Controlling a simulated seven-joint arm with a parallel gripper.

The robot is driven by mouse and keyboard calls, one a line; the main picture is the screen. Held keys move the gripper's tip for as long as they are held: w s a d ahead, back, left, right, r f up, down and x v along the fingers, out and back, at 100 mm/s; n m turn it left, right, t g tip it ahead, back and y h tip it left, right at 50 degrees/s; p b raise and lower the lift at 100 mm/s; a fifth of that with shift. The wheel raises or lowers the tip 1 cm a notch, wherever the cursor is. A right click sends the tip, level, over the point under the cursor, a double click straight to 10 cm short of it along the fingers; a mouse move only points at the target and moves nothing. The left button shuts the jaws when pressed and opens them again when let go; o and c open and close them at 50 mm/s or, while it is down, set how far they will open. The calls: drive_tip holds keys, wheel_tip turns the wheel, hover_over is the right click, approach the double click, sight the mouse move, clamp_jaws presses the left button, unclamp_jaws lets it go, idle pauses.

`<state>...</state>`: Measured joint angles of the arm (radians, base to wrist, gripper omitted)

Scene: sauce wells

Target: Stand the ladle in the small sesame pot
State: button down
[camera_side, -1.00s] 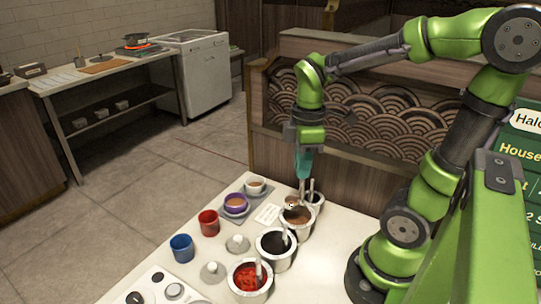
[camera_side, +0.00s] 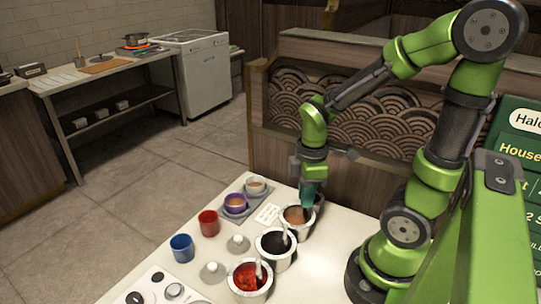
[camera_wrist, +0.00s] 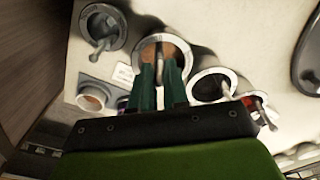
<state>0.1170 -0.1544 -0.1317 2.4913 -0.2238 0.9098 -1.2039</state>
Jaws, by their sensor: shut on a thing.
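My gripper (camera_side: 308,206) points down at a pot of brown sauce (camera_side: 291,224), at the far end of the row of metal pots. In the wrist view its teal fingers (camera_wrist: 159,68) are shut on a thin grey ladle handle (camera_wrist: 159,52) over the same pot (camera_wrist: 144,45). The ladle's lower end is hidden by the fingers and the pot's near side, so I cannot tell how deep it stands. Another pot (camera_wrist: 85,38), dark inside with a ladle leaning in it, lies just beyond; it is mostly hidden behind my gripper in the side view.
A black sauce pot (camera_side: 263,250) and a red sauce pot (camera_side: 238,291), each with a ladle, stand nearer the camera. Left of them are grey lids (camera_side: 238,245), a red cup (camera_side: 209,224), a blue cup (camera_side: 182,249) and a purple bowl (camera_side: 235,204).

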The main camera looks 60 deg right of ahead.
drive_tip(key=shift+f, duration=0.25)
idle(0.5)
drive_tip(key=shift+c, duration=2.1)
unclamp_jaws()
drive_tip(key=shift+r, duration=0.1)
drive_tip(key=shift+r, duration=4.45)
drive_tip(key=w+a+r+m+t+y, duration=0.1)
drive_tip(key=a+r+m+t, duration=0.4)
drive_tip(key=a+m, duration=0.3)
drive_tip(key=m+t, duration=0.1)
drive_tip(key=m, duration=0.3)
drive_tip(key=shift+w+a+r+t+y, duration=0.25)
drive_tip(key=shift+r+t+y, duration=0.05)
drive_tip(key=shift+t+y, duration=0.1)
